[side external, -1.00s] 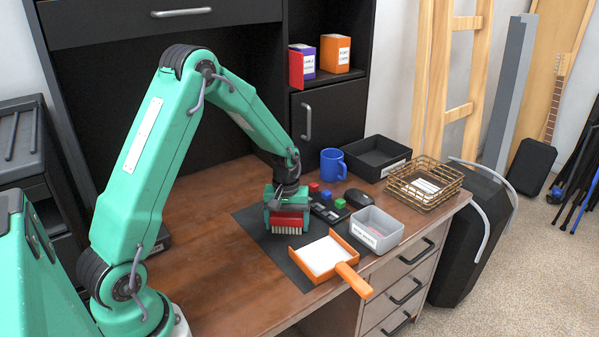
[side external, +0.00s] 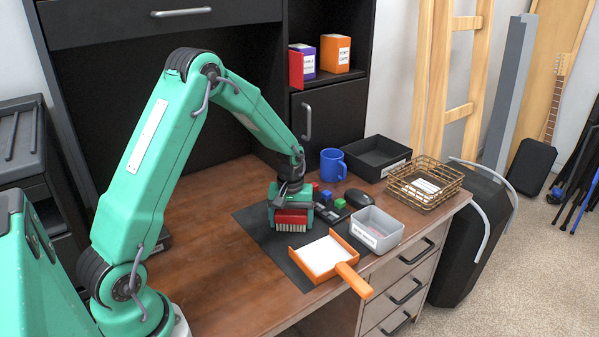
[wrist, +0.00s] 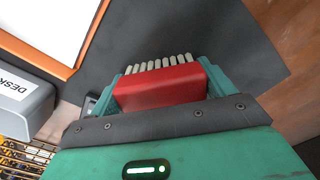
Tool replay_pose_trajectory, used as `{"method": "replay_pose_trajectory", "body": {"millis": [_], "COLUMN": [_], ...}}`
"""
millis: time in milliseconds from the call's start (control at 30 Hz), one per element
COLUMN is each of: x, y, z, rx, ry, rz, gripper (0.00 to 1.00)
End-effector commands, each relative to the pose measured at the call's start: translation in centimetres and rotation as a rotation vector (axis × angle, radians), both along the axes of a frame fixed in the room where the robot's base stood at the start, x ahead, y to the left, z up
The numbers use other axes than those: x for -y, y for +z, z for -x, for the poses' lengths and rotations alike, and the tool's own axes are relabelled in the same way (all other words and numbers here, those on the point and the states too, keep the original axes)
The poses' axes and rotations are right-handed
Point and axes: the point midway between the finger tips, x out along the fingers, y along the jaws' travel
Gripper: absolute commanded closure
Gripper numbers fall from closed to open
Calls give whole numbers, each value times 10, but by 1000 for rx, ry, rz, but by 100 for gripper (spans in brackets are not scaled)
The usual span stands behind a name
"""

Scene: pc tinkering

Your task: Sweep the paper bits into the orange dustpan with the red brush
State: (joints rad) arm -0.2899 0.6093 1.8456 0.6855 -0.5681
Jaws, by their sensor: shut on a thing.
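My gripper (side external: 292,211) is shut on the red brush (side external: 291,217), with pale bristles pointing down close to the dark mat (side external: 264,236). The brush is also between the jaws in the wrist view (wrist: 160,88). The orange dustpan (side external: 340,238) lies on the mat's front right part, its orange handle (side external: 354,280) pointing toward the desk's front edge. Its inside looks white. The pan's rim shows at upper left in the wrist view (wrist: 38,58), apart from the brush. I cannot make out separate paper bits; any under or behind the brush are hidden.
A grey labelled bin (side external: 376,229) stands right of the dustpan. Behind are a mouse (side external: 358,198), small coloured blocks on a dark base (side external: 330,212), a blue mug (side external: 333,165), a black tray (side external: 375,157) and a wire basket (side external: 424,183).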

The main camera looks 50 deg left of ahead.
Motion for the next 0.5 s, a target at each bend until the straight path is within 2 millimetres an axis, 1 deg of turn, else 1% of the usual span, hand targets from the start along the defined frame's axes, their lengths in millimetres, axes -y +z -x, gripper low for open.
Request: {"method": "replay_pose_trajectory", "body": {"millis": [33,400,433,500], "x": [6,39,38,29], "y": [0,0,0,-1], "z": [0,1,1,1], "rx": [-2,-3,-2,-3], "ry": [-3,-3,-1,3], "rz": [1,0,1,0], "gripper": [40,40,40,40]}}
